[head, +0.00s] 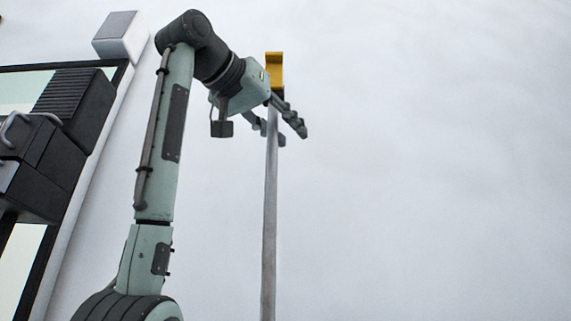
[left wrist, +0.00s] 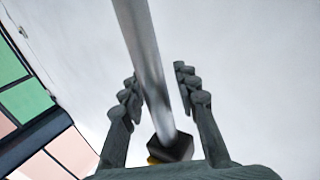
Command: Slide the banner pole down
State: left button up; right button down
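The banner pole (head: 268,220) is a thin grey upright pole in the middle of the head view, with a yellow piece (head: 274,66) at its top. My left gripper (head: 291,134) is at the pole's upper part, just below the yellow piece. In the left wrist view the pole (left wrist: 144,45) runs between the two spread fingers of my left gripper (left wrist: 157,82). Gaps show on both sides, so the fingers do not appear closed on it. A dark end piece (left wrist: 176,148) with a little yellow shows near the palm. The pole's lower end is out of view. My right gripper is not in view.
A dark ribbed box with handles (head: 62,125) and a dark-framed panel (head: 25,270) stand at the left. A white box (head: 120,35) is at the upper left. The space right of the pole is clear.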

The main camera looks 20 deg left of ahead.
pick_arm(q)
grip_shut()
dwell(0.3)
jog(key=shift+w+f, duration=0.1)
